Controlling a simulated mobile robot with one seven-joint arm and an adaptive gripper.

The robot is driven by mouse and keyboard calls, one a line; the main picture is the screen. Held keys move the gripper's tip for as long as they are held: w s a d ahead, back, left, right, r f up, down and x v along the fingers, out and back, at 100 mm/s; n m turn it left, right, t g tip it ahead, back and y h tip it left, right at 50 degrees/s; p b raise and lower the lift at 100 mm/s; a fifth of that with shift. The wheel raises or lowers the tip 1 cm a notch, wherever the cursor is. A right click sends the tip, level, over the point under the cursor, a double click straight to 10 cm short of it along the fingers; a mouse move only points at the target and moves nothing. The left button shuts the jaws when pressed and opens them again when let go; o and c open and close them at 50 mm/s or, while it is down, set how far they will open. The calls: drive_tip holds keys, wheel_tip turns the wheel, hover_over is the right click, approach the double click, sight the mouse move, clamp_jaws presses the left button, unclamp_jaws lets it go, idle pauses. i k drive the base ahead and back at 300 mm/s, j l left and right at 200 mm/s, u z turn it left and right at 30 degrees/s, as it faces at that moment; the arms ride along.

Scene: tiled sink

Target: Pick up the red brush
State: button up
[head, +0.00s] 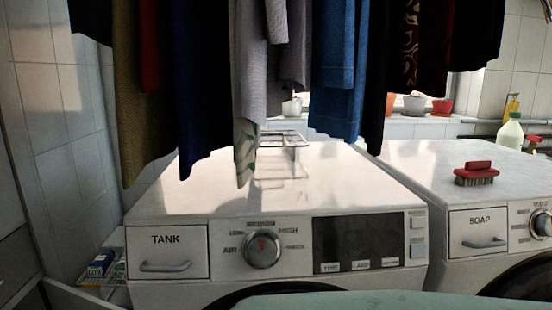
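The red brush (477,174) sits on top of the right-hand machine (440,158), near its front edge and above the drawer marked SOAP. Its red back faces up and its brown bristles point down onto the white top. My gripper is not in view, so I cannot see its state or where it is relative to the brush.
Clothes (215,85) hang over the left-hand machine (350,185), with a wire rack (284,138) partly behind them. A bottle (510,133) and small pots (414,104) stand behind the right-hand machine. A pale green surface (400,299) crosses the bottom. The machine top around the brush is clear.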

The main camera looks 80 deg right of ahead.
sight(474, 174)
drive_tip(key=z, duration=3.45)
drive_tip(key=i+l+z, duration=0.1)
drive_tip(key=z, duration=0.6)
drive_tip(key=i+j+z, duration=0.25)
drive_tip(key=z, duration=0.2)
drive_tip(key=j, duration=0.4)
drive_tip(key=i, duration=0.05)
